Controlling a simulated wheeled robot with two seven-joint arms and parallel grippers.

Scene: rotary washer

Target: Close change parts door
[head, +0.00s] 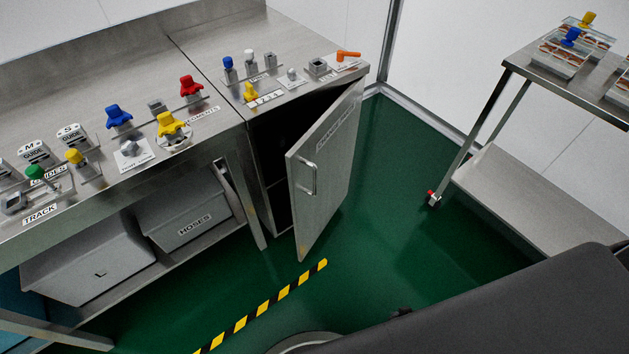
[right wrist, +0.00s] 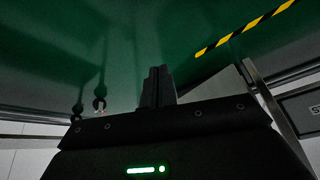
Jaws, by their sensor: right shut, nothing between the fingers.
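The change parts door (head: 328,165) is a grey metal panel on the cabinet below the right end of the steel counter. It stands open, swung out over the green floor, with its label near the top edge. Its bar handle (head: 307,178) is on the outer face near the free edge. The dark cabinet interior (head: 275,150) shows behind it. My right gripper (right wrist: 157,72) is shut and empty over the green floor in the right wrist view, apart from the door. In the head view my dark right arm fills the lower right. My left gripper is not in view.
The counter holds several coloured knobs and parts, with an orange handle (head: 348,55) at its right end. Bins (head: 190,215) sit on the shelf below. A steel cart (head: 530,210) stands at right. Floor between door and cart is clear; striped tape (head: 265,305) lies in front.

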